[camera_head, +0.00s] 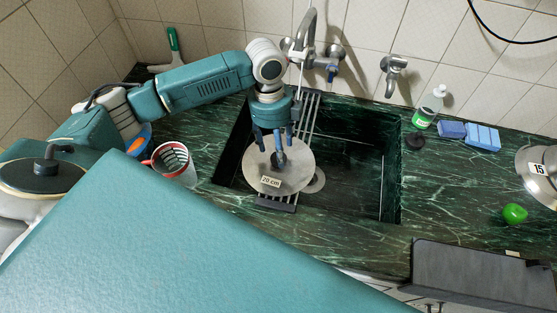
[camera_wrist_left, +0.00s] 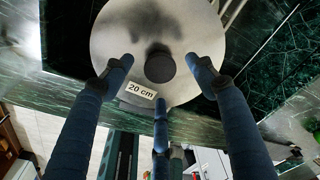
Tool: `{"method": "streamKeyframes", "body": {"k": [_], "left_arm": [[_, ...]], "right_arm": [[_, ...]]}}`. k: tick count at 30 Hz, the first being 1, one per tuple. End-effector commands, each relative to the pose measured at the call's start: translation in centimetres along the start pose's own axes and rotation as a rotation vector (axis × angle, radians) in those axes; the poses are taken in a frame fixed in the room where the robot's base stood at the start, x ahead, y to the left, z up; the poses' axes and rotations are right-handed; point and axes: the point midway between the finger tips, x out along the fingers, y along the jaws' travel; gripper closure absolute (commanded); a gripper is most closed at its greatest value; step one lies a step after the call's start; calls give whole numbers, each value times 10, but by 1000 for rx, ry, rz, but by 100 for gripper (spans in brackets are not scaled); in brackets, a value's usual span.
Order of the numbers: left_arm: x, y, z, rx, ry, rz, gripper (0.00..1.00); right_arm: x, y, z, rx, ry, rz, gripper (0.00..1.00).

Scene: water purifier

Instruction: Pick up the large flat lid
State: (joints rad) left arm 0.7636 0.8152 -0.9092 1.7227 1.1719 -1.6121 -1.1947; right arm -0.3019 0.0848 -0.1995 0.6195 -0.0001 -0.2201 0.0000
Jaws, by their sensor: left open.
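The large flat lid (camera_head: 296,174) is a grey metal disc with a dark round knob and a "20 cm" label. It lies over the sink on a dark slatted rack. In the left wrist view the lid (camera_wrist_left: 112,38) fills the upper middle, with its knob (camera_wrist_left: 160,68) between my fingers. My left gripper (camera_head: 275,150) points down over the lid, its blue fingers open around the knob. The left wrist view shows the fingers (camera_wrist_left: 160,85) spread, with gaps to the knob. Whether a fingertip touches the lid I cannot tell. My right gripper is not in view.
The dark green sink (camera_head: 392,185) lies around the rack, with a faucet (camera_head: 308,45) behind. A red-and-white cup (camera_head: 174,163) stands left of it. A soap bottle (camera_head: 428,108), blue sponges (camera_head: 482,137) and a green pepper-like object (camera_head: 514,214) are on the right counter.

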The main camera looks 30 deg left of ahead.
Motion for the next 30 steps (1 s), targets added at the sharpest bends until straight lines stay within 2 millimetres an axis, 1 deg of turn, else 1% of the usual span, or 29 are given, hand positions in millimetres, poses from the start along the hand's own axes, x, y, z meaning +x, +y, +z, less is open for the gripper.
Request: {"method": "streamKeyframes", "body": {"k": [1,2,3,6,9,14,15,17,18,20,21,22,23,30], "left_arm": [[5,2,-2,0,1,4,43],[10,2,-3,0,2,5,43],[17,2,-2,0,1,4,43],[28,1,-2,-1,0,2,43],[33,1,-1,0,0,0,43],[33,1,-1,1,-1,-1,43],[33,1,-1,1,-1,-1,45],[33,1,-1,1,-1,-1,57],[33,1,-1,1,-1,-1,65],[33,1,-1,1,-1,-1,77],[33,1,-1,1,-1,-1,85],[33,1,-1,1,-1,-1,91],[33,1,-1,1,-1,-1,94],[32,0,-1,1,-1,-2,94]], "right_arm": [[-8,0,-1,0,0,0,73],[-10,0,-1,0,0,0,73],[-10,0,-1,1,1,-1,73],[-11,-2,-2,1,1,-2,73],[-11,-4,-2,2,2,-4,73],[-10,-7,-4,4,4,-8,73],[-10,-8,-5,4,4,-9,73],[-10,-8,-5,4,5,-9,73],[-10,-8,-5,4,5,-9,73],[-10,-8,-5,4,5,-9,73],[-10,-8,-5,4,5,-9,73],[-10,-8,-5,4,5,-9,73],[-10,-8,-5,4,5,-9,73],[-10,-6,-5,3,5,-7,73]]}}
